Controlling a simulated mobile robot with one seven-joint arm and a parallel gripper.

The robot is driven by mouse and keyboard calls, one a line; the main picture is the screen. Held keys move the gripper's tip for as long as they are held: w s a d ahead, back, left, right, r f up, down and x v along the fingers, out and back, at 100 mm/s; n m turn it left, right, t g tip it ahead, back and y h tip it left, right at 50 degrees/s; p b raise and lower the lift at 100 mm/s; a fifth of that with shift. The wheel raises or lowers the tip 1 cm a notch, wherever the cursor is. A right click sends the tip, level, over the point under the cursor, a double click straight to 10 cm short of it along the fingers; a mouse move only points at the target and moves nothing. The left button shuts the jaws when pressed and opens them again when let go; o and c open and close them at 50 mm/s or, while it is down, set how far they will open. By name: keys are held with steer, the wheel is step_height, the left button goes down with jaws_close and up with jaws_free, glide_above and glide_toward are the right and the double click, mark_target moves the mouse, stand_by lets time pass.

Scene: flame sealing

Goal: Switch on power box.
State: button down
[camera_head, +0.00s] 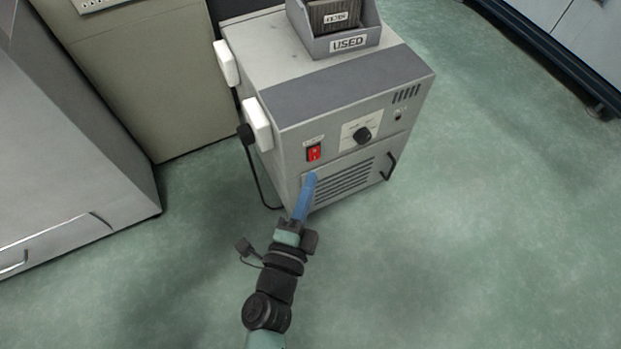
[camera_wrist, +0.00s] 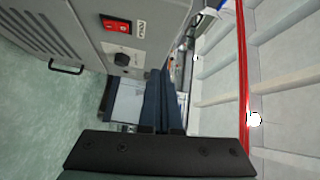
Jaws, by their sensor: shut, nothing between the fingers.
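The power box is a grey cabinet (camera_head: 290,125) standing on the green floor in the head view. Its front face carries a red rocker switch (camera_head: 314,152) at the upper left, with a black knob (camera_head: 362,135) to its right. In the wrist view the red switch (camera_wrist: 116,25) and the knob (camera_wrist: 122,59) show at the upper left. My gripper (camera_head: 310,178) has blue fingers, shut and empty, with tips just below the red switch in the head view. In the wrist view its fingers (camera_wrist: 162,75) point past the box's side edge. I cannot tell whether the tips touch the box.
A grey bin labelled USED (camera_head: 347,42) with a filter sits on top of the box. White blocks (camera_head: 257,122) and a black cable are on its left side. Cabinets (camera_head: 65,150) stand at the left. The floor (camera_head: 480,230) at the right is clear.

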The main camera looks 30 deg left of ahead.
steer(key=s+d+f+m+g+b, duration=0.1)
steer(key=s+f+b, duration=0.1)
steer(key=f, duration=0.6)
steer(key=shift+s+f+h, duration=0.25)
steer(key=shift+s+h, duration=0.15)
steer(key=shift+s, duration=0.35)
steer(key=b, duration=0.3)
glide_toward(319, 157)
steer(key=w+d, duration=0.3)
steer(key=shift+w+a+f+b, duration=0.1)
steer(key=shift+w+a+b, duration=0.15)
steer(key=shift+w+a, duration=0.55)
steer(key=shift+w+a+f+b, duration=0.1)
steer(key=shift+w+a+b, duration=0.1)
steer(key=shift+w+a, duration=0.65)
steer(key=shift+s+a, duration=0.2)
steer(key=shift+a, duration=0.05)
